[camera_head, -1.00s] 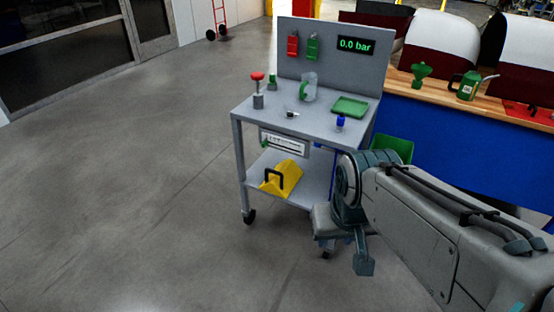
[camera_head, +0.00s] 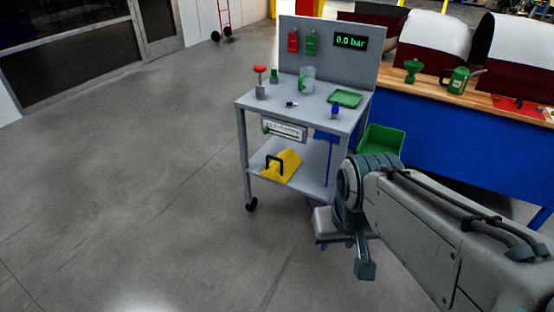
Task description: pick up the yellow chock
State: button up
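The yellow chock (camera_head: 288,164) is a wedge with a black handle on its left side. It rests on the lower shelf (camera_head: 312,182) of the grey cart, near the left part of the shelf. My gripper (camera_head: 364,268) is at the lower middle of the view, in front and to the right of the cart, apart from the chock. Its fingers are seen from above and behind, and their opening is not clear. No object shows in it.
The grey cart's top (camera_head: 300,108) above the chock carries small items and a green tray (camera_head: 344,98). A green bin (camera_head: 382,143) stands right of the cart, by a blue workbench (camera_head: 430,135). The floor left of the cart is clear.

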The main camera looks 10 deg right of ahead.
aim_at(283, 165)
jog(key=u, duration=0.65)
jog(key=i, duration=0.35)
jog(key=u, duration=0.75)
jog(key=i, duration=1.5)
jog(key=z, duration=0.25)
jog(key=i, duration=1)
jog(key=z, duration=1.35)
jog(key=i, duration=0.5)
jog(key=z, duration=0.5)
